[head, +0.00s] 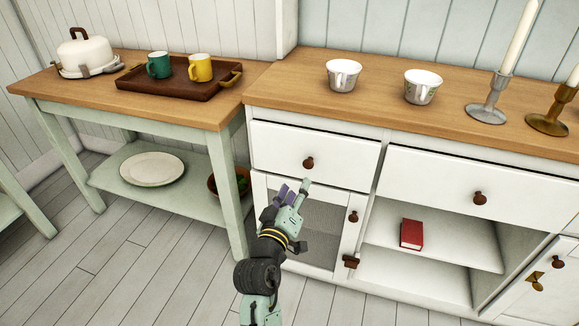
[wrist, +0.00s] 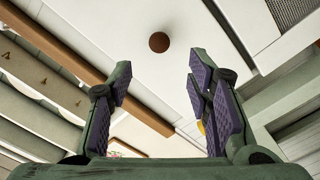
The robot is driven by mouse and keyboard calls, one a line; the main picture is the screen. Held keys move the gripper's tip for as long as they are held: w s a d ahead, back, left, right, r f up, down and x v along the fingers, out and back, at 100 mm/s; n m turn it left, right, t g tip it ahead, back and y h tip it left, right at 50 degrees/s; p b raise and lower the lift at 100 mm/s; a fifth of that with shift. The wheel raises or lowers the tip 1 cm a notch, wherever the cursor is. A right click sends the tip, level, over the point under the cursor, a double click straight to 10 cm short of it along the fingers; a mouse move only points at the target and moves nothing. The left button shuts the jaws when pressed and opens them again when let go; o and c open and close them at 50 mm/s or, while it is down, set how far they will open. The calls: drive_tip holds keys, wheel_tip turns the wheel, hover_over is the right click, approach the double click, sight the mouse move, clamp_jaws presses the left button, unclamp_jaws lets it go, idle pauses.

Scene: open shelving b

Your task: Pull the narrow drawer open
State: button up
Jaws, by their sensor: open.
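The narrow drawer (head: 346,157) is a white front at the upper left of the white cabinet, and it looks shut and flush. Its round brown knob (head: 308,162) sits in the middle of the front. My gripper (head: 294,189) is open and empty, just below and in front of the knob in the head view. In the wrist view, the knob (wrist: 159,42) shows ahead, between and beyond the open fingers (wrist: 160,72). It is apart from both fingers.
A wider drawer (head: 430,188) is to the right, above an open shelf with a red book (head: 411,234). A mesh-panel door (head: 318,240) with its own knob (head: 353,216) is below. White cups (head: 343,75) and candlesticks (head: 490,100) stand on the wooden top.

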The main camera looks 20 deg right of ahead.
sight(307, 165)
drive_tip(key=p+x, duration=0.2)
drive_tip(key=x, duration=0.8)
drive_tip(key=shift+r, duration=0.1)
drive_tip(key=shift+c, duration=0.5)
clamp_jaws()
drive_tip(key=shift+s, duration=0.1)
